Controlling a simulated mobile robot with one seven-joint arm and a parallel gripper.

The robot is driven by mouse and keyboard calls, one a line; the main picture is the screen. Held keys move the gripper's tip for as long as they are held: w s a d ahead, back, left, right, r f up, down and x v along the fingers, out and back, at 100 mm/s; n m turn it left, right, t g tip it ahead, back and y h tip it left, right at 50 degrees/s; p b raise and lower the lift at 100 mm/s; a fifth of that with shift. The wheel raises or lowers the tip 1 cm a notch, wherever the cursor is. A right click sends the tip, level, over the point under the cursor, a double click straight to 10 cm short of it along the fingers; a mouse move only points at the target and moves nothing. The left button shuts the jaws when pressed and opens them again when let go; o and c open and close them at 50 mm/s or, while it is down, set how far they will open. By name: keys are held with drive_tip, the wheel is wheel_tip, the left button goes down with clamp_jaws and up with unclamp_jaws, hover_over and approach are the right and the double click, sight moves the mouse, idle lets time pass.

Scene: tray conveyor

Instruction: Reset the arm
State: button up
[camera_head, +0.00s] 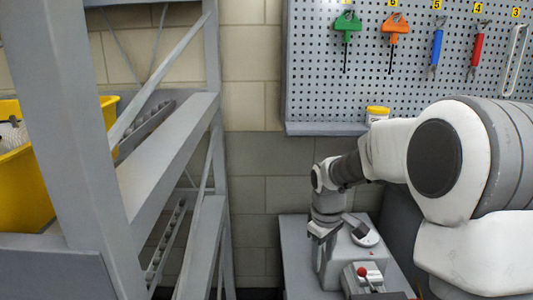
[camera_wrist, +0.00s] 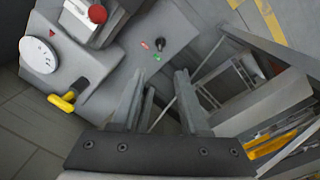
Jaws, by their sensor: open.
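My arm reaches in from the right in the head view, bent at the elbow. My gripper (camera_head: 322,230) hangs pointing down beside a grey control box (camera_head: 337,262); its fingertips are hard to make out there. In the wrist view, my gripper (camera_wrist: 158,88) shows two separated fingers with nothing seen between them. The control box also shows in the wrist view (camera_wrist: 120,62), beyond the fingers, with a white dial (camera_wrist: 39,55), a red knob (camera_wrist: 97,14), a yellow handle (camera_wrist: 62,102) and small red and green lights.
A grey metal rack (camera_head: 165,165) stands at the left, holding a yellow bin (camera_head: 30,180). A pegboard (camera_head: 410,60) with hanging tools is on the back wall. A small yellow-lidded jar (camera_head: 377,115) sits on its ledge. A gap lies between rack and control box.

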drive_tip(key=s+r+m+t+p, duration=0.4)
drive_tip(key=s+r+m+p, duration=0.3)
drive_tip(key=s+r, duration=1.3)
drive_tip(key=s, duration=0.4)
drive_tip(key=shift+a+r+m+t+p, duration=0.2)
drive_tip(key=shift+r+m+t+p, duration=0.15)
drive_tip(key=shift+r+m+t, duration=0.05)
